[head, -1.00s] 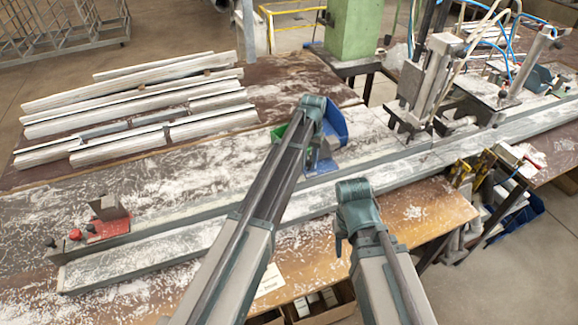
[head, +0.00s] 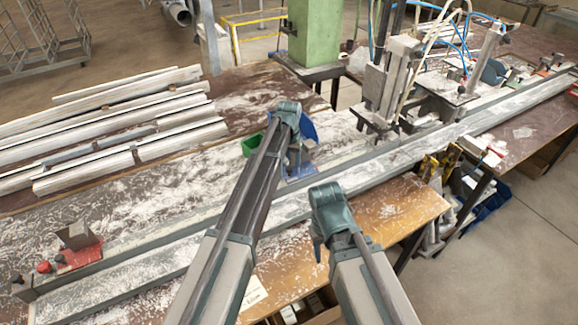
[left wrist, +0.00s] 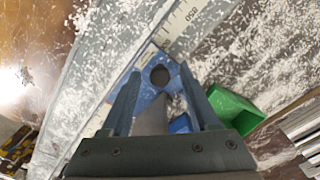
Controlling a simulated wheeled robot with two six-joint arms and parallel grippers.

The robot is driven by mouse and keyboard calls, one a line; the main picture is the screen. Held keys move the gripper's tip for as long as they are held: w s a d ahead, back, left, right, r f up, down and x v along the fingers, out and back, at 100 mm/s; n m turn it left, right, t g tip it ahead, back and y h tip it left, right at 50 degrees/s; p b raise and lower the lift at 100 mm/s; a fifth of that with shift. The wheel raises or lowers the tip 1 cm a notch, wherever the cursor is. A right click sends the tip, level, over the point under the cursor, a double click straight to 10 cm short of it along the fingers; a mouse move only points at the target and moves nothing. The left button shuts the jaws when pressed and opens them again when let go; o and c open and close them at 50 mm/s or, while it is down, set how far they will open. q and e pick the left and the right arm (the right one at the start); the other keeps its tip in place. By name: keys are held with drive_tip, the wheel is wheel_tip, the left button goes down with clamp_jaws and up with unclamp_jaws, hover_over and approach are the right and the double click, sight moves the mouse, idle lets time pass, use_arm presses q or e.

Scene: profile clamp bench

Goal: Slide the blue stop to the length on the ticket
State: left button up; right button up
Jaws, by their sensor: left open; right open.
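The blue stop (left wrist: 148,88) with its round black knob (left wrist: 160,75) sits on the rail beside a scale strip (left wrist: 187,25) in the left wrist view. My left gripper (left wrist: 166,85) is open, with one finger on either side of the stop; contact cannot be told. In the head view, my left gripper (head: 288,108) hides most of the stop, with a blue patch (head: 299,168) showing beside it. My right gripper (head: 320,235) is over the bench's front edge, apart from the stop. A white paper (head: 254,293), possibly the ticket, lies at the front; its writing is unreadable.
A green bin (left wrist: 232,107) and a blue bin (head: 309,128) stand behind the rail. A red end piece (head: 78,252) is at the rail's left end. A clamp unit (head: 385,85) rises to the right. White profiles (head: 110,125) lie at back left.

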use_arm(q)
drive_tip(key=shift+r, duration=0.15)
wheel_tip(320, 180, up, 14)
drive_tip(key=p, duration=1.3)
drive_tip(key=shift+f+p, duration=0.25)
drive_tip(key=shift+p, duration=0.15)
drive_tip(key=s+f+b, duration=0.4)
drive_tip(key=s+b, duration=0.1)
drive_tip(key=s, duration=0.6)
drive_tip(key=s+f+m+b, duration=0.1)
drive_tip(key=s+f+b, duration=0.3)
drive_tip(key=s, duration=0.7)
drive_tip(key=s+d+f+y+b, duration=0.1)
drive_tip(key=s+f+b, duration=0.4)
drive_tip(key=s, duration=0.6)
drive_tip(key=shift+f+m+b, duration=0.3)
drive_tip(key=shift+f, duration=0.4)
drive_tip(key=shift+w, duration=0.1)
